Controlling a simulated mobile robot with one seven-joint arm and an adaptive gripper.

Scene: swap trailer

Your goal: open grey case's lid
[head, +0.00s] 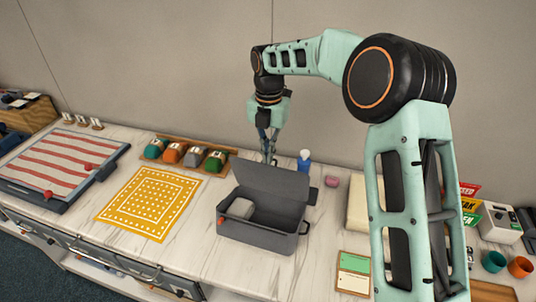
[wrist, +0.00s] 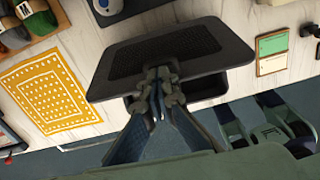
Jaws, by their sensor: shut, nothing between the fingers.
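The grey case (head: 262,236) stands on the counter, its front and open inside facing me in the head view. Its lid (head: 268,185) is raised and stands up along the back edge, leaning slightly. A light grey item (head: 241,208) lies inside at the left. My gripper (head: 270,158) points down at the lid's top edge, its tips partly hidden behind the lid. In the wrist view my gripper (wrist: 160,76) is shut and empty, overlapping the dark lid (wrist: 120,63); I cannot tell whether it touches.
A yellow mat (head: 150,202) lies left of the case. Several coloured rounded items sit in a wooden rack (head: 226,167) behind the mat. A blue bottle (head: 304,161) and a pink item (head: 331,181) stand behind the case at right. A wall rises behind the counter.

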